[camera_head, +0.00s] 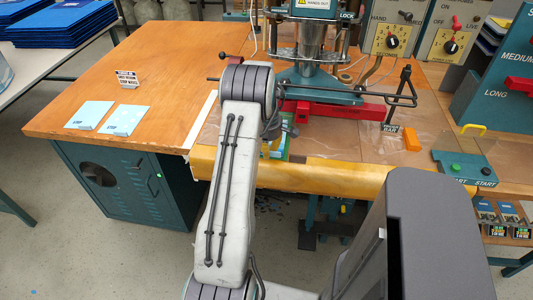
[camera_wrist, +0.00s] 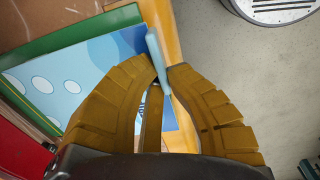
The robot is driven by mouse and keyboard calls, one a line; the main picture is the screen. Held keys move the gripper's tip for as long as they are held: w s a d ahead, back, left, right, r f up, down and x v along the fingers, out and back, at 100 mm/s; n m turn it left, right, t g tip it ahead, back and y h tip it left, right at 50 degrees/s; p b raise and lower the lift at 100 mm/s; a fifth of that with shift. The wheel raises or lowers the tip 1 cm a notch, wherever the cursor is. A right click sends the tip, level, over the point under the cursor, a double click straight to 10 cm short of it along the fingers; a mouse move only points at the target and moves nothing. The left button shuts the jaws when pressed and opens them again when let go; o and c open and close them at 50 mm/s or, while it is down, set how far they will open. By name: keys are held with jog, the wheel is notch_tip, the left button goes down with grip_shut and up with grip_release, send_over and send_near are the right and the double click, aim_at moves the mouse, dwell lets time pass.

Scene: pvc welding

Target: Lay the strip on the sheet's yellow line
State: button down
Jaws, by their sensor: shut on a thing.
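My gripper (camera_wrist: 162,80) has two ribbed yellow-brown fingers, shut on a thin light-blue strip (camera_wrist: 155,48) in the wrist view. The strip sticks out past the fingertips, tilted slightly. The sheet (camera_wrist: 75,82) is blue with white round spots and lies on a green board (camera_wrist: 52,44). The gripper and strip are over the sheet's right side, near the yellow table edge. I cannot tell whether the strip touches the sheet. A narrow yellowish bar shows between the fingers; I cannot tell whether it is the sheet's line. In the head view my arm hides most of the gripper and sheet.
The welding press (camera_head: 318,80) with a red bar (camera_head: 345,110) stands just behind the work spot. Two light-blue cards (camera_head: 90,114) and a small sign (camera_head: 127,79) are on the wooden table (camera_head: 165,75).

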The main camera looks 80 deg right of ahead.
aim_at(270, 143)
jog(key=shift+w+d+p, duration=0.2)
jog(key=shift+d+p, duration=0.65)
jog(key=shift+d, duration=1)
jog(key=shift+w+d+f, duration=0.1)
jog(key=shift+d+f, duration=0.6)
jog(key=shift+d, duration=0.2)
jog(key=shift+d, duration=0.1)
jog(key=shift+f, duration=0.35)
jog(key=shift+b, duration=0.3)
jog(key=c, duration=1.3)
grip_release()
jog(key=shift+r, duration=0.15)
